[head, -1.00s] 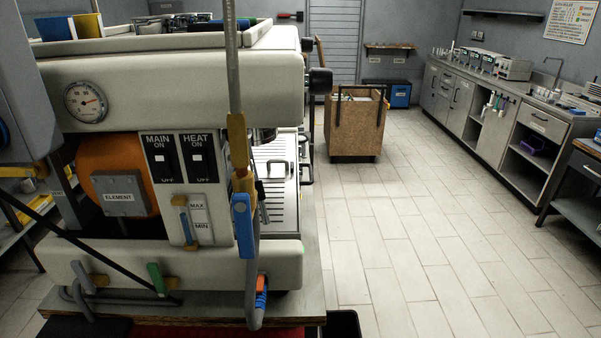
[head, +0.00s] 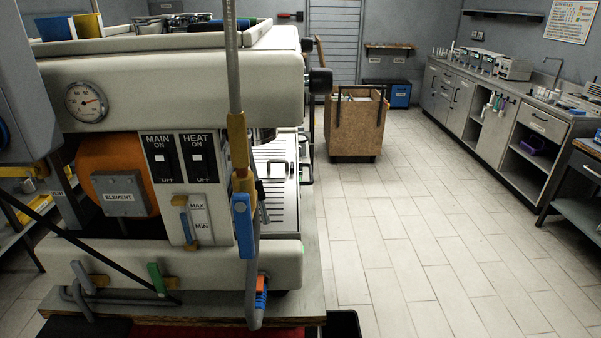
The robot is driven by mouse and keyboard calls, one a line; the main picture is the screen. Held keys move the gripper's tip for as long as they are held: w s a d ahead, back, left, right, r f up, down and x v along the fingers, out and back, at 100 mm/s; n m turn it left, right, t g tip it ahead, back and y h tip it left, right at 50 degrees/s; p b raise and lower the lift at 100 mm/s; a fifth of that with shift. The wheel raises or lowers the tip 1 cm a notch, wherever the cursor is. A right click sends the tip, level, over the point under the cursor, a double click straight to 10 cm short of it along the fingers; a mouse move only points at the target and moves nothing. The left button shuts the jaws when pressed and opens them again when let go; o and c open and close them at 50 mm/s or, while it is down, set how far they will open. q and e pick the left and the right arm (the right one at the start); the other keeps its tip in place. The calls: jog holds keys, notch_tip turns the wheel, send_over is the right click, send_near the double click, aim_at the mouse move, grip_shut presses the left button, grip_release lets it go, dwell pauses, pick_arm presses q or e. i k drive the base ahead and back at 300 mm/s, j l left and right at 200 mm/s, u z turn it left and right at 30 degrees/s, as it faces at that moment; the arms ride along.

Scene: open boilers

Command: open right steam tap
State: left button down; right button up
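The espresso machine (head: 180,85) fills the left half of the head view, with its side panel facing me. A black knob (head: 320,81) on a short stem sticks out from its right side, near the top. A second, smaller black knob (head: 307,45) shows farther back on the same side. I cannot tell which of them is the right steam tap, or whether either is open. Neither of my grippers shows in this view.
A vertical pipe with a blue lever (head: 243,225) stands before the machine. The machine rests on a wooden-edged bench (head: 200,312). A brown wooden bin (head: 355,128) stands behind. Grey cabinets (head: 497,125) line the right wall. The tiled floor (head: 410,240) between is clear.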

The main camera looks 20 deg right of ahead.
aim_at(306, 43)
jog(key=l, duration=0.8)
jog(key=i+l+z, duration=0.1)
jog(key=l, duration=0.75)
